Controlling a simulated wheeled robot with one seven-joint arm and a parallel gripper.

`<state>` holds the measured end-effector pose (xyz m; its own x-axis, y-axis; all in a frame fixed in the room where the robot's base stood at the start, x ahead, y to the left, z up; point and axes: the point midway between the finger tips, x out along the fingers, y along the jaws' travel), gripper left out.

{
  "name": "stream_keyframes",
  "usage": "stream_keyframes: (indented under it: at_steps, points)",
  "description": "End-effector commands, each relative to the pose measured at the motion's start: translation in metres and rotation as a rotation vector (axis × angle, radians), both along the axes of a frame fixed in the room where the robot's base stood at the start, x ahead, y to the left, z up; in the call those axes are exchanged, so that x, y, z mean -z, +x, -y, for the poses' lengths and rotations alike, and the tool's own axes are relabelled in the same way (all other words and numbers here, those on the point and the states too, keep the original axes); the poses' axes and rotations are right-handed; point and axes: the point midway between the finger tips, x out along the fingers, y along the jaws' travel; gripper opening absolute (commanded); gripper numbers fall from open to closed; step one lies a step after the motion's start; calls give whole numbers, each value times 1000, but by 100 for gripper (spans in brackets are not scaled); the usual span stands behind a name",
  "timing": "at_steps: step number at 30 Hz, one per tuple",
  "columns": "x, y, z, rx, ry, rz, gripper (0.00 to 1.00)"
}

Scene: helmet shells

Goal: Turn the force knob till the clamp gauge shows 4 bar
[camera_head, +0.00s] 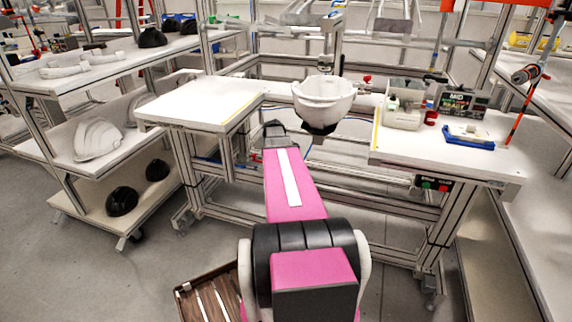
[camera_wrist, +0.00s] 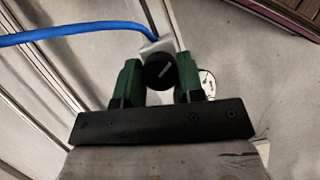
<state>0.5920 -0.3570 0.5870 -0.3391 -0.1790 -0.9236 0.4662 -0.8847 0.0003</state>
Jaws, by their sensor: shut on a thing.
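In the wrist view my gripper (camera_wrist: 160,75) has its two green fingers on either side of a round black knob (camera_wrist: 159,72). It is shut on the knob, and a pale line marks the knob's face. A light block shows just behind the knob, with a blue hose beside it. A white round gauge (camera_wrist: 207,83) sits right of the right finger, partly hidden by it. The gauge is too small and cut off for me to read. In the head view my pink arm reaches down toward the bench frame; the knob and gauge are not visible there.
A white helmet shell (camera_head: 323,98) sits on the fixture between two white tabletops. A blue hose (camera_wrist: 70,33) runs in from the left in the wrist view. A button box (camera_head: 431,184) hangs under the right tabletop. A shelf cart with helmets stands left.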

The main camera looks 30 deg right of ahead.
Motion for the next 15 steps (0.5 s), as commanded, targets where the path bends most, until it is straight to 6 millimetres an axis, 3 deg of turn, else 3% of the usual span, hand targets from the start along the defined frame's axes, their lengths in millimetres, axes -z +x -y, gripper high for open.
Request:
stream_keyframes:
  at_steps: [12,13,15]
  points:
    - [0,1,0,6,2,2,12]
    - [0,1,0,6,2,2,45]
    - [0,1,0,6,2,2,61]
